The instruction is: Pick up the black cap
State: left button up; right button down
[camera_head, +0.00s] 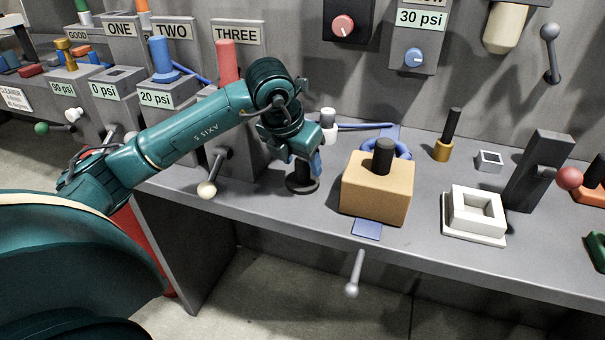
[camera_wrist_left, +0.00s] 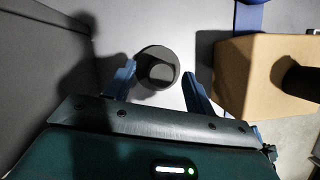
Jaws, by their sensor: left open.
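The black cap (camera_head: 302,184), a dark piece with a round flange and a raised middle, stands on the grey bench left of the tan block. In the left wrist view the cap (camera_wrist_left: 157,68) lies between the tips of my blue fingers. My left gripper (camera_head: 308,163) points down at the cap from above, and its fingers hide part of it in the head view. The left gripper also shows in the left wrist view (camera_wrist_left: 158,76), open with a finger on either side of the cap. I cannot tell whether they touch it. My right gripper is not in view.
The tan block (camera_head: 373,200) with a black knob stands close to the right of the cap. Grey boxes labelled TWO and THREE (camera_head: 236,35) stand to the left. A white square fitting (camera_head: 474,213) is farther right. The bench's front edge is close.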

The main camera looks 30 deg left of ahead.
pick_arm(q)
jog(key=shift+x, duration=1.1)
jog(key=c, duration=1.1)
